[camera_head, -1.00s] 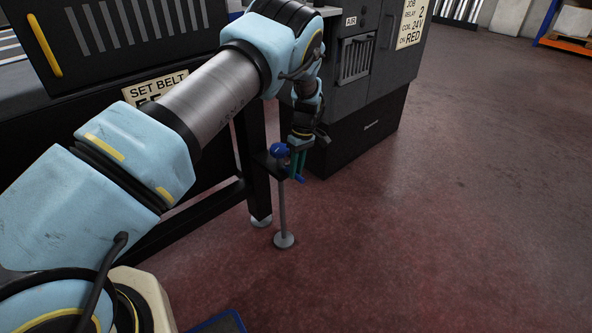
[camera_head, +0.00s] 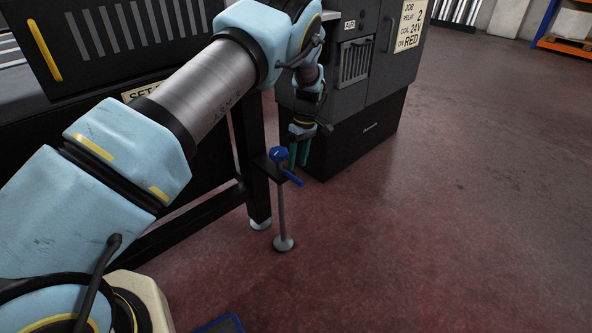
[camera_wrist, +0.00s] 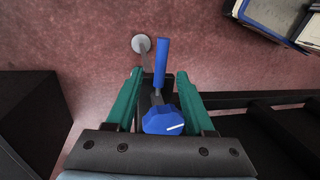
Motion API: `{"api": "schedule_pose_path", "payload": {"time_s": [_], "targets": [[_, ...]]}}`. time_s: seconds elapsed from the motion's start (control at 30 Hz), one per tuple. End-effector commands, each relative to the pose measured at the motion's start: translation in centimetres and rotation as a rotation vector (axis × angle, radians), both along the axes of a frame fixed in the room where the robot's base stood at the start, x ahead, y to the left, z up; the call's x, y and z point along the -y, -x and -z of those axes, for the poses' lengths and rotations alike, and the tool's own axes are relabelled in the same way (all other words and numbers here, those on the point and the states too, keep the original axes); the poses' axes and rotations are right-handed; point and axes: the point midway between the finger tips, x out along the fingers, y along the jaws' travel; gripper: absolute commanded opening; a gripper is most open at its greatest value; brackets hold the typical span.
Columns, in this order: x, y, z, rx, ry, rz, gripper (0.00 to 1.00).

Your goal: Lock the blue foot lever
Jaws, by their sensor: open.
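The blue foot lever (camera_head: 292,177) is a short bar angling down to the right at the top of a thin post, just below a blue knob (camera_head: 278,154). In the wrist view the lever (camera_wrist: 161,62) points up the picture, and the knob (camera_wrist: 163,121) with a white mark is below it. My gripper (camera_head: 299,165) has teal fingers pointing down, just right of the knob and above the lever. In the wrist view my open gripper (camera_wrist: 160,76) has one finger each side of the lever and knob, with visible gaps. The fingers hold nothing.
The post (camera_head: 282,212) ends in a round foot (camera_head: 283,243) on the red floor. A black table leg (camera_head: 251,165) stands close on its left. A dark cabinet (camera_head: 350,140) stands behind my gripper. Open floor lies to the right.

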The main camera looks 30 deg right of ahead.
Motion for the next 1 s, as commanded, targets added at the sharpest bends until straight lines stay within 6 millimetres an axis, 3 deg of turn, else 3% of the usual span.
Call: {"api": "schedule_pose_path", "payload": {"time_s": [0.1, 0.33, 1.0], "targets": [[0.5, -0.2, -2.6, 0.002, 0.003, 0.001, 0.53], [1.1, -0.2, -5.5, 0.0, 0.0, 0.001, 0.53], [1.0, -0.4, -6.2, 0.0, 0.001, 0.0, 0.53]]}}
